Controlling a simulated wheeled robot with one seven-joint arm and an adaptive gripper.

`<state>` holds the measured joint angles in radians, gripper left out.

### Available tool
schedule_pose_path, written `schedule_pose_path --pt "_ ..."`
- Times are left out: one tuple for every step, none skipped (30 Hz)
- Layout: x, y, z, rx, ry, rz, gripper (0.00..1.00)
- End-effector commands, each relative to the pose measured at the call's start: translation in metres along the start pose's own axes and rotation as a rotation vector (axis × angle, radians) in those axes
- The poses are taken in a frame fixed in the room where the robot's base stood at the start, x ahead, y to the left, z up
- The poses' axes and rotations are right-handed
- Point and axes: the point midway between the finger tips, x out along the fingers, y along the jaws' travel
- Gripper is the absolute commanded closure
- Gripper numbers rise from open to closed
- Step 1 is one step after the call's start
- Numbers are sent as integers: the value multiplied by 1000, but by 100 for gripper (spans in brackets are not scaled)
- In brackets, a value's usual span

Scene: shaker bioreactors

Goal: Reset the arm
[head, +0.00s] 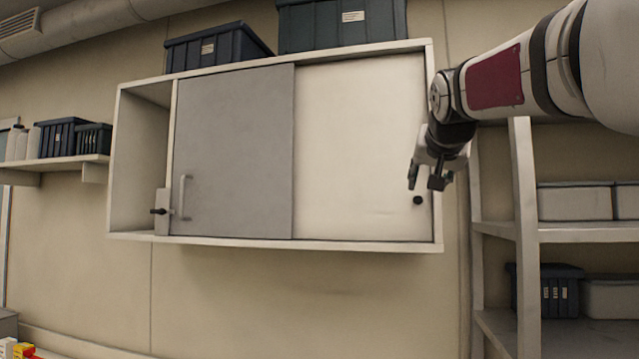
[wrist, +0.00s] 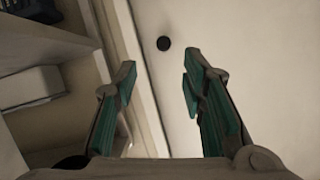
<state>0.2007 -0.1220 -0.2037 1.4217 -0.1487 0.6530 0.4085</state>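My gripper (head: 425,185) hangs at the end of my arm, in front of the right end of the wall cabinet (head: 340,245) in the head view. In the wrist view my gripper (wrist: 160,75) has its two green-padded fingers spread apart with nothing between them. I cannot tell the exact gap from the fingers to the door.
The grey sliding door (head: 235,150) has a handle (head: 182,197); the cabinet's left bay is open. Dark bins (head: 215,48) stand on top. A shelf rack (head: 525,230) with boxes stands at the right, close to my arm. The wall below the cabinet is clear.

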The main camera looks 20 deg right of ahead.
Motion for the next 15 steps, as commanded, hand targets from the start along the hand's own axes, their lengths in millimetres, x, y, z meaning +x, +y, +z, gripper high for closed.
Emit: schedule_pose_path --pt "0 0 0 0 0 0 62" --pt "0 0 0 0 0 0 62" --pt "0 0 0 0 0 0 62" --pt "0 0 0 0 0 0 62" --pt "0 0 0 0 0 0 62" --pt "0 0 0 0 0 0 62" --pt "0 0 0 0 0 0 62" --pt "0 0 0 0 0 0 62" --pt "0 0 2 -2 -4 -2 62" --pt "-2 -1 6 -5 -11 -4 62" --pt "-3 -2 11 -10 -21 -8 62" --pt "-7 -4 22 -19 -41 -15 62" --pt "-10 -6 33 -29 -61 -22 62" --pt "-14 -7 45 -42 -85 -31 62" --pt "-20 -10 66 -63 -122 -44 62"
